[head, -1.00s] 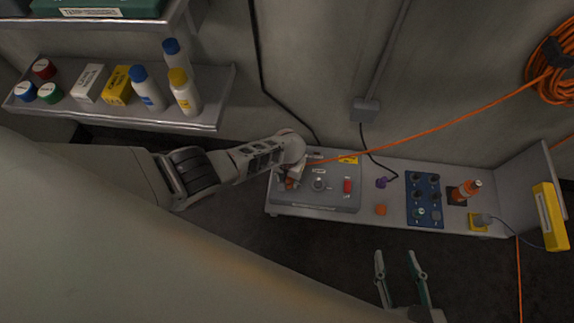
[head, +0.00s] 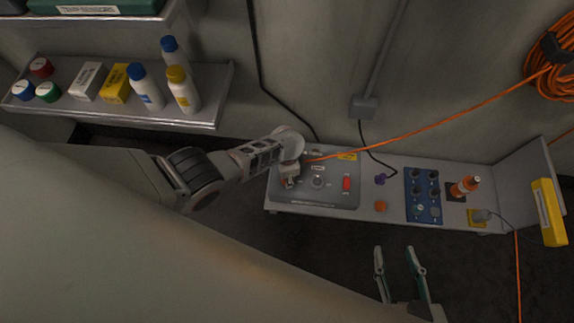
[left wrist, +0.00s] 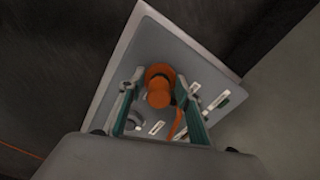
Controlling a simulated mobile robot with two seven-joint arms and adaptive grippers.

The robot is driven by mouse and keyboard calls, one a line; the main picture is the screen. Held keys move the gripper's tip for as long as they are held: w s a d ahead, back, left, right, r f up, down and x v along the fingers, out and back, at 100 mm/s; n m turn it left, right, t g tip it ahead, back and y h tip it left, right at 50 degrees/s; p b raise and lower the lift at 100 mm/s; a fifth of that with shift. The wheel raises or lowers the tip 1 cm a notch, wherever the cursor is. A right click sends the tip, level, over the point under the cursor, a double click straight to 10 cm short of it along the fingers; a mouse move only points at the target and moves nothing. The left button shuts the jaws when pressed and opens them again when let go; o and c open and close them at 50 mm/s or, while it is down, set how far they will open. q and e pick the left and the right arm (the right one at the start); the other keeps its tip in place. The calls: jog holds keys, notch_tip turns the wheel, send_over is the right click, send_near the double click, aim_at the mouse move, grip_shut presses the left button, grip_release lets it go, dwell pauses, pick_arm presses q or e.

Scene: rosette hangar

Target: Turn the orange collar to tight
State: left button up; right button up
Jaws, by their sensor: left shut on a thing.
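The orange collar (left wrist: 158,78) shows in the left wrist view, on a grey panel, between the two green-edged fingers of my left gripper (left wrist: 160,92). The fingers are shut on it. In the head view my left gripper (head: 289,181) is at the left end of the grey control box (head: 330,198) and hides the collar. An orange cable (head: 420,130) runs from beside that spot up to the right. I cannot read the collar's marking. My right gripper (head: 396,254) is open and empty, in front of the bench.
The box has a grey knob (head: 317,181) and a red switch (head: 347,184). A shelf (head: 206,113) with bottles stands at left.

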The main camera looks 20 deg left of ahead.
pick_arm(q)
jog(key=shift+s+f+m, duration=0.15)
jog(key=shift+s+m, duration=0.1)
jog(key=shift+m, duration=0.75)
jog(key=o, duration=1.1)
jog(key=shift+w, duration=0.15)
jog(key=shift+w, duration=0.1)
jog(key=shift+r, duration=6.1)
